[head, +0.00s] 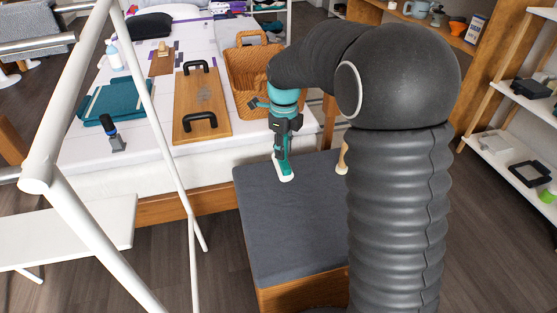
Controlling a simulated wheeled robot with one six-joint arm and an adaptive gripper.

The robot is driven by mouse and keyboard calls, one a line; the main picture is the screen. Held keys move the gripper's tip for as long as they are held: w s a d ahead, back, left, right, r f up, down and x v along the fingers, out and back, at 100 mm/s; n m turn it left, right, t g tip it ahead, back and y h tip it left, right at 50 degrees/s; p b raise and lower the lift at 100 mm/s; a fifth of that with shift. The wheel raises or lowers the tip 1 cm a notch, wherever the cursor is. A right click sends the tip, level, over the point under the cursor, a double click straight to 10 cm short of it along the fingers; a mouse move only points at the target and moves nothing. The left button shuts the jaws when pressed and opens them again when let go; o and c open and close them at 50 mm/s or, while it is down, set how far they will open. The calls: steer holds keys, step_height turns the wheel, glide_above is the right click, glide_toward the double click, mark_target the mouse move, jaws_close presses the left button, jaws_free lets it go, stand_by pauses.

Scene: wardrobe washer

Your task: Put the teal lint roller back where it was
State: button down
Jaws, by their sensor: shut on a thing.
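My gripper (285,128) points down over the left back part of a grey-topped bench (270,215). It is shut on the teal lint roller (283,167), which hangs roughly upright below the fingers with a whitish lower end. The lower end is at or just above the bench top; I cannot tell whether it touches. The fingers hide the upper part of the roller.
A white rack frame (85,210) stands at left. A pale wooden item (342,157) is partly hidden by my arm.

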mark_target(279, 161)
steer(key=shift+w+a+f, duration=0.25)
steer(key=shift+a+f, duration=0.15)
steer(key=shift+a, duration=0.2)
steer(key=shift+f, duration=2)
steer(key=shift+f, duration=0.2)
steer(key=c, duration=0.9)
jaws_free()
